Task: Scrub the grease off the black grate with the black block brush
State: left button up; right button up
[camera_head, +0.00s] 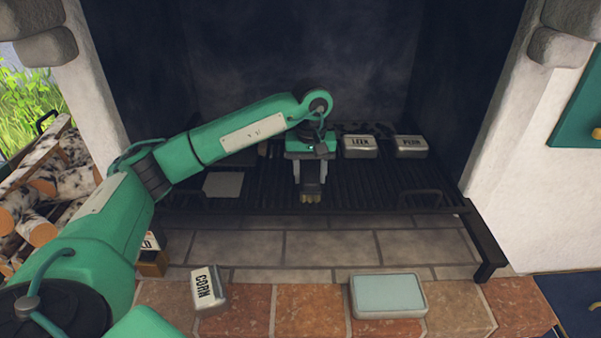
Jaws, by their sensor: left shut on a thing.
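The black grate (375,185) spans the fireplace opening, with bars running front to back. My left gripper (311,178) reaches in from the left and points down over the middle of the grate. It is shut on the black block brush (311,189), whose yellowish bristles face down at the grate's front half. I cannot tell whether the bristles touch the bars. No grease patch can be made out; the gripper and brush hide part of the grate. My right gripper is not in view.
A tin marked LEEK (360,147) and another labelled tin (410,147) stand at the grate's back right. A grey flat square (222,184) lies left. A CORN tin (208,290) and a pale blue-topped tin (388,296) rest on the brick ledge. Logs (75,181) are stacked left.

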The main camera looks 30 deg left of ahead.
pick_arm(q)
jog(key=shift+w+d, duration=0.25)
jog(key=shift+d, duration=0.15)
jog(key=shift+w+a, duration=0.25)
jog(key=shift+w, duration=0.1)
jog(key=shift+w+f+b, duration=0.1)
jog(key=shift+b, duration=0.25)
jog(key=shift+w+a, duration=0.2)
jog(key=shift+w, duration=0.05)
jog(key=shift+s+a+b, duration=0.25)
jog(key=shift+s+a, duration=0.25)
jog(key=shift+a, duration=0.35)
jog(key=shift+s+a+b, duration=0.25)
jog(key=shift+s+a, duration=0.25)
jog(key=shift+a, duration=0.3)
jog(key=shift+s+a+b, duration=0.25)
jog(key=shift+s+a, duration=0.25)
jog(key=shift+a, duration=0.35)
